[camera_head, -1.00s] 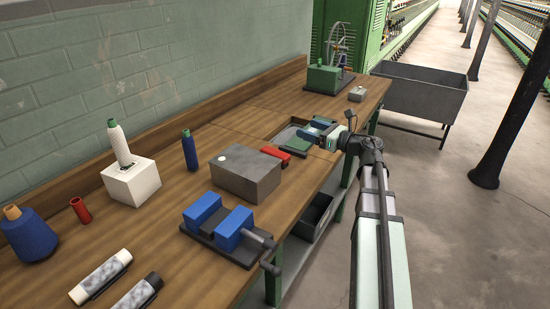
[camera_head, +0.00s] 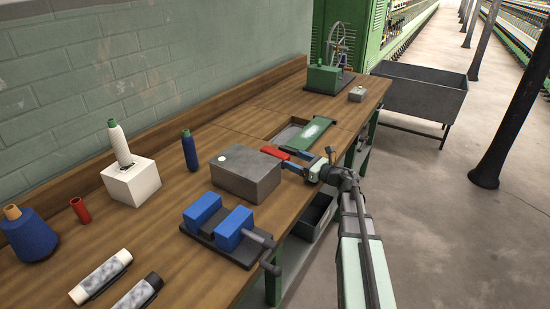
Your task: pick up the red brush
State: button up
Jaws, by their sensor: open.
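The red brush (camera_head: 273,152) lies on the wooden bench, just behind the grey metal block. Only part of it shows, as a red end. My gripper (camera_head: 291,160) is low over the bench by the block's right side, with its blue fingers pointing left toward the brush. The fingers are apart, and the near one is close to the block. The brush's red end is at or just beyond the fingertips; whether they touch it I cannot tell.
The grey block (camera_head: 246,174) stands close to my gripper. A green plate (camera_head: 308,134) and a shallow tray (camera_head: 288,134) lie behind. A blue-jawed vise (camera_head: 232,229) is in front. A white block (camera_head: 131,182) holds a cone at left.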

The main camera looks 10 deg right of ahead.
aim_at(277, 152)
jog(key=shift+x, duration=4.55)
jog(key=c, duration=1.1)
